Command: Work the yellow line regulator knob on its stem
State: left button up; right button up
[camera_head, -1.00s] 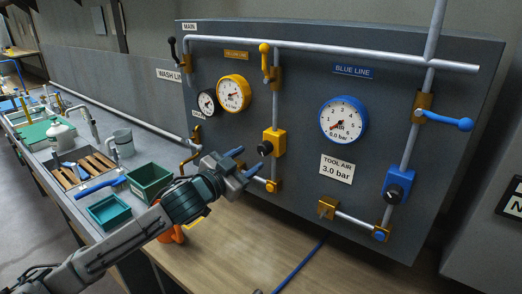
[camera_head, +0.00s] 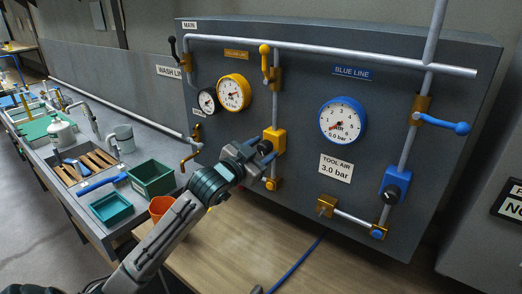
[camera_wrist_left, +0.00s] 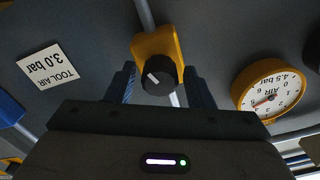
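The yellow line regulator is a yellow block (camera_head: 278,138) on a vertical pipe, with a black knob (camera_head: 265,147) facing out. In the left wrist view the knob (camera_wrist_left: 158,76) shows a white pointer mark and sits between the blue fingers. My left gripper (camera_head: 263,160) is open, with one finger on each side of the knob; a gap shows beside each finger, and I see no contact. The yellow-rimmed gauge (camera_head: 233,93) is up and left of the regulator; it also shows upside down in the left wrist view (camera_wrist_left: 271,88). My right gripper is not in view.
A yellow valve lever (camera_head: 264,56) stands above the regulator, and a yellow fitting (camera_head: 272,184) is below. The blue regulator (camera_head: 395,186) and blue gauge (camera_head: 342,120) are to the right. Green bins (camera_head: 151,178) and an orange cup (camera_head: 160,208) are at the lower left.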

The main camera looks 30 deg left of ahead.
pick_arm(q)
jog(key=c, duration=0.7)
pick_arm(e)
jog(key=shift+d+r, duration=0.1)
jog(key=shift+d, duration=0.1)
pick_arm(q)
jog(key=shift+s, duration=0.35)
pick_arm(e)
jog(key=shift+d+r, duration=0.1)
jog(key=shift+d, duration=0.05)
pick_arm(q)
jog(key=o, duration=1.1)
jog(key=shift+s, duration=0.1)
jog(key=shift+c, duration=0.2)
